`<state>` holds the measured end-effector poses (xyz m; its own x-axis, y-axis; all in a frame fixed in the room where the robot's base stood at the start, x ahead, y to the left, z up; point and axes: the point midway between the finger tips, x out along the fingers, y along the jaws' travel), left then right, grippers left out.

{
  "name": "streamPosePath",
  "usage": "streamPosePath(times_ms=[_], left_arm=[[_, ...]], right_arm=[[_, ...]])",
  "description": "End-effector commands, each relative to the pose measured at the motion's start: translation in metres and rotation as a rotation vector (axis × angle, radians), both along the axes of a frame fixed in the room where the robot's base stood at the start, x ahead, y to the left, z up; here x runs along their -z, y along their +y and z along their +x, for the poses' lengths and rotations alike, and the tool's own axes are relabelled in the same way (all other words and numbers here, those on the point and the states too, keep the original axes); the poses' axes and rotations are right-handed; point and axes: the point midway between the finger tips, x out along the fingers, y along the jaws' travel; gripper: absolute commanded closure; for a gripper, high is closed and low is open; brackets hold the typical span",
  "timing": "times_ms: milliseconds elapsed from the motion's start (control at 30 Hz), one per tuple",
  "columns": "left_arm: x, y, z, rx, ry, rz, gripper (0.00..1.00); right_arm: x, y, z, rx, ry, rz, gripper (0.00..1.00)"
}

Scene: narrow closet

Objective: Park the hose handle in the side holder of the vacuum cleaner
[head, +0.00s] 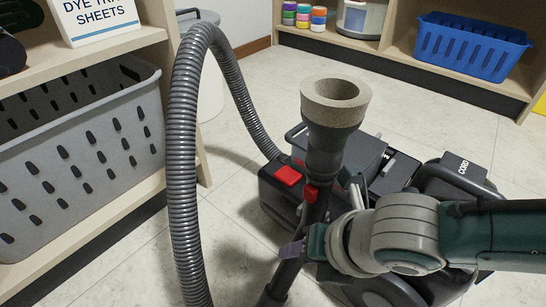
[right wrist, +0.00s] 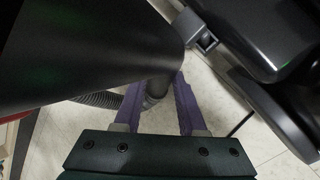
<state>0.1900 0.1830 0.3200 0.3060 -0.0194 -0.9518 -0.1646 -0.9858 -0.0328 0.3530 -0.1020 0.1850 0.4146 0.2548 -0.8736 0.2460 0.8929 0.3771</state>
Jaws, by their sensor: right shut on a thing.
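The hose handle (head: 325,150) is a dark tube with a wide tan-grey cup at its upper end and a red button. It stands tilted in front of the vacuum cleaner (head: 381,153), a dark body with a red button on the floor. My right gripper (head: 291,250), with purple fingers, is shut on the handle below its red button. In the right wrist view the handle (right wrist: 90,45) passes between the fingers (right wrist: 157,105). A small bracket, perhaps the side holder (right wrist: 205,40), shows on the vacuum's side, apart from the handle. My left gripper is out of view.
The ribbed grey hose (head: 182,130) arches up at the left and runs to the vacuum. A shelf with a grey basket (head: 90,160) stands at the left. A rear shelf holds a blue basket (head: 470,48). Bare tiled floor (head: 400,90) lies behind the vacuum.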

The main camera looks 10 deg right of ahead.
Motion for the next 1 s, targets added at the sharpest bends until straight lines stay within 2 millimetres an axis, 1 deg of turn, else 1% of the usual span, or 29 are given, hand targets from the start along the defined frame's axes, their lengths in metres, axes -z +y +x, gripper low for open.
streamPosePath(times_ms=[300, 1000], left_arm=[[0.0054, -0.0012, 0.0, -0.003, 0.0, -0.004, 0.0], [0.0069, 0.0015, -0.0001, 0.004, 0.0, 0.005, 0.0]], right_arm=[[0.0057, 0.0008, 0.0008, -0.001, -0.002, 0.002, 1.0], [0.0072, 0.0006, 0.0008, -0.001, -0.002, 0.002, 1.0]])
